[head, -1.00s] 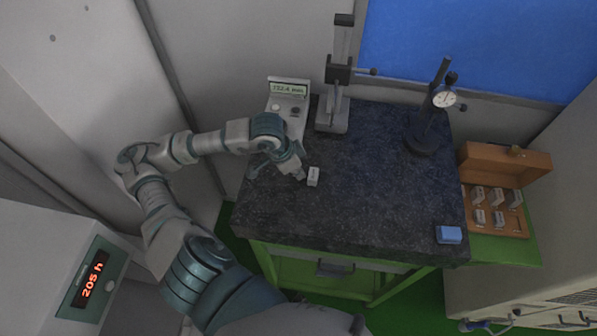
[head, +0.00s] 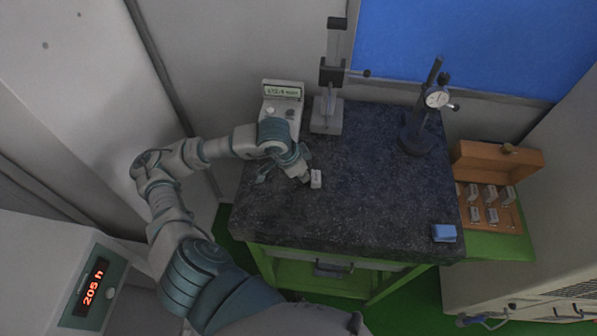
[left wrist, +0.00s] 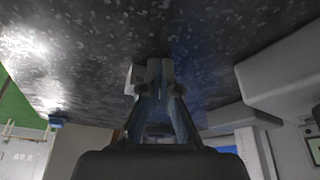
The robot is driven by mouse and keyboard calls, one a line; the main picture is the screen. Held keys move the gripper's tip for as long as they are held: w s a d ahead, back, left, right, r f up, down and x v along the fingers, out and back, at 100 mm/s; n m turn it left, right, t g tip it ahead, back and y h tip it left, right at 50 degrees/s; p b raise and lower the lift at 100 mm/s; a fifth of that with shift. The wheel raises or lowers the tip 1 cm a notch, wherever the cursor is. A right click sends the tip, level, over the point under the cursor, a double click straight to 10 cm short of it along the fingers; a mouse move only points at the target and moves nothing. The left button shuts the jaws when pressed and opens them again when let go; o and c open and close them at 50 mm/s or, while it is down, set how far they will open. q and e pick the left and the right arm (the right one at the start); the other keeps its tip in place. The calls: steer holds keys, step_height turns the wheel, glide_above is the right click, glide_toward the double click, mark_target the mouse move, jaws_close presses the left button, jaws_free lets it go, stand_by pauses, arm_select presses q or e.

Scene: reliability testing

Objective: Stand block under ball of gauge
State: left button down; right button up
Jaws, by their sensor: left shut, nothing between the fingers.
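A small pale block (head: 316,179) stands on the dark granite plate (head: 370,205), left of its middle. My left gripper (head: 306,179) is shut and empty, low over the plate at the block's left side, and seems to touch it. In the left wrist view the shut fingertips (left wrist: 158,72) are beside a pale block face (left wrist: 136,78), partly hidden by them. A height gauge (head: 328,110) with a column and slide stands at the back of the plate. A dial gauge on a stand (head: 437,98) is at the back right. I cannot make out a ball on either. My right gripper is out of view.
A readout box (head: 283,92) with a green display stands at the back left. A blue box (head: 444,233) lies at the front right corner. An open wooden case (head: 508,218) with several blocks is at the right. The plate's middle is clear.

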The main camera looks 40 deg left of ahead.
arm_select(q)
steer(key=shift+w+d, duration=0.3)
steer(key=shift+d, duration=0.1)
steer(key=shift+a+p+v, duration=0.2)
steer(key=shift+a+v, duration=0.05)
steer(key=shift+v, duration=0.85)
steer(key=shift+a+p+v, duration=0.2)
steer(key=shift+a+v, duration=0.05)
steer(key=shift+v, duration=0.8)
steer(key=shift+w, duration=0.2)
